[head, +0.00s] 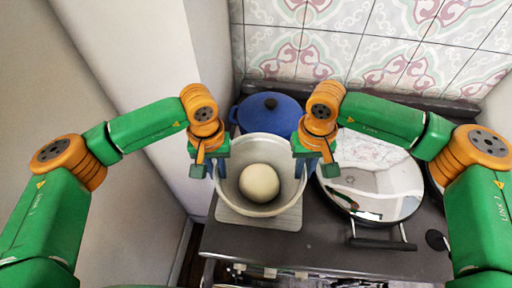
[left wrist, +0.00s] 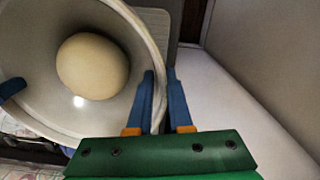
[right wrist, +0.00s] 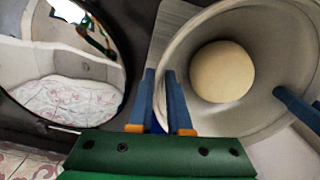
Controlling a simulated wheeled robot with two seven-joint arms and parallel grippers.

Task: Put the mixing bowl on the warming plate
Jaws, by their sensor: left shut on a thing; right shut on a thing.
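The mixing bowl (head: 262,149) is pale and wide, upright, with a round cream ball of dough (head: 259,183) in it. My left gripper (head: 212,169) is shut on its left rim, and my right gripper (head: 312,168) is shut on its right rim. The rim also shows between the fingers in the left wrist view (left wrist: 152,58) and the right wrist view. The warming plate (head: 284,221) is a flat light-grey square under the bowl, its front part showing. The bowl hides the rest of it, and I cannot tell whether the bowl's base touches it.
A blue lidded pot (head: 284,112) stands just behind the bowl. A large shiny round pan (head: 385,180) with a dark front handle is close on the right. The dark stove top (head: 310,250) is bare in front. A white wall rises on the left, tiles behind.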

